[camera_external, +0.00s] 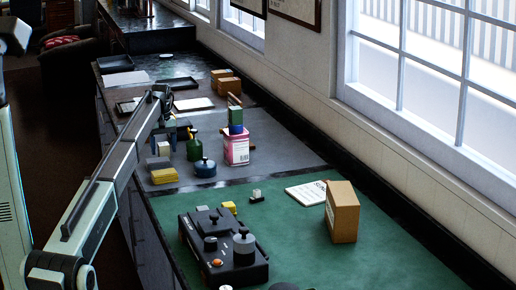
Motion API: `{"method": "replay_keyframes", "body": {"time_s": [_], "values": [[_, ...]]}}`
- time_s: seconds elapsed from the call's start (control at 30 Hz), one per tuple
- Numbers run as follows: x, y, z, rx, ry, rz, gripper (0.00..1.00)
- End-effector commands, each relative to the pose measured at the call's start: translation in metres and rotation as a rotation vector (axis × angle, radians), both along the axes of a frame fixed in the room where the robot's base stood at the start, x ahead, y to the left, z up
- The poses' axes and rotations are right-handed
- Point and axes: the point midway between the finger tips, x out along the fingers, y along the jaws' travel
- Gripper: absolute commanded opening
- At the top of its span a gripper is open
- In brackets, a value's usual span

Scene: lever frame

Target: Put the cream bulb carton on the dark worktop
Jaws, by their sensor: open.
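A small cream block (164,148), which looks like the cream bulb carton, stands on the grey section of the counter, just behind a stack of yellow pieces. My gripper (163,136) points down right by it, and the jaws are open. Whether the jaws are around the block or only above it is too small to tell. A dark, shiny worktop (150,42) lies at the far end of the counter. The dark arm hides part of the area around the gripper.
A dark green bottle (194,146), a blue round pot (205,168) and a pink carton (236,148) with blocks on top stand close to the right. Yellow pieces (164,175) lie in front. A black device (225,245) and an orange-brown box (342,212) occupy the green mat (300,255).

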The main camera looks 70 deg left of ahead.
Motion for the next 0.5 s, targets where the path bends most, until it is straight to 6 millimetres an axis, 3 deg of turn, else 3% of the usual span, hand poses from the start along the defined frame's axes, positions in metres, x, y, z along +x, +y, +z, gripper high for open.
{"method": "replay_keyframes", "body": {"time_s": [0.27,0.5], "values": [[0.000,0.001,0.018,0.001,0.000,0.000,0.72],[0.001,0.001,0.063,0.002,-0.001,0.000,0.72]]}}
